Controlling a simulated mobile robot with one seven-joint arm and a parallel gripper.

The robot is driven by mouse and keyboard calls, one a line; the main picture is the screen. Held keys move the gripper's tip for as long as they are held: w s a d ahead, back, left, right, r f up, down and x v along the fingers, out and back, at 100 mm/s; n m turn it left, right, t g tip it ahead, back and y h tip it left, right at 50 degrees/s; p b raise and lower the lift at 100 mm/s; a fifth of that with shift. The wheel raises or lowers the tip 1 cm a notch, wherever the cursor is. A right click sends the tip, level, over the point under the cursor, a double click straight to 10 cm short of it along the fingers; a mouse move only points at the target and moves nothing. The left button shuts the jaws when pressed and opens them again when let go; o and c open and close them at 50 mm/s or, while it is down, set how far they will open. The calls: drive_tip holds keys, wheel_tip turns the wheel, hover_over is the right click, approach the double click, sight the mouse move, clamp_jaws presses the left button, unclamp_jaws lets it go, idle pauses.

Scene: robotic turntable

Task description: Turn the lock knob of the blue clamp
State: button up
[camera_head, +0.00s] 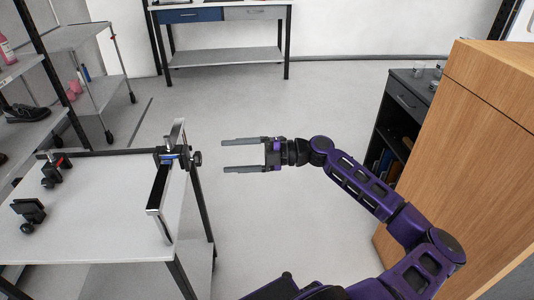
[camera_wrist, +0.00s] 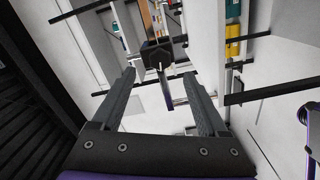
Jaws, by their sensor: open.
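The blue clamp (camera_head: 168,157) is on the right edge of the white table, with a long metal bar running toward the front and a blue patch on its dark body. Its black knob (camera_head: 196,158) sticks out to the right, toward my gripper (camera_head: 223,155). My gripper is open and empty, its two long grey fingers pointing left at the knob with a small gap between. In the wrist view, the dark, faceted knob (camera_wrist: 157,53) appears between and beyond the open fingertips (camera_wrist: 160,76). Part of the clamp behind the knob is hidden there.
The white table (camera_head: 105,220) also holds a clamp with a red part (camera_head: 52,170) and a black clamp (camera_head: 28,212) at left. A wooden cabinet (camera_head: 470,150) stands at right near my arm. Floor between table and cabinet is clear.

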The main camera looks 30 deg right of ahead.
drive_tip(key=v, duration=1)
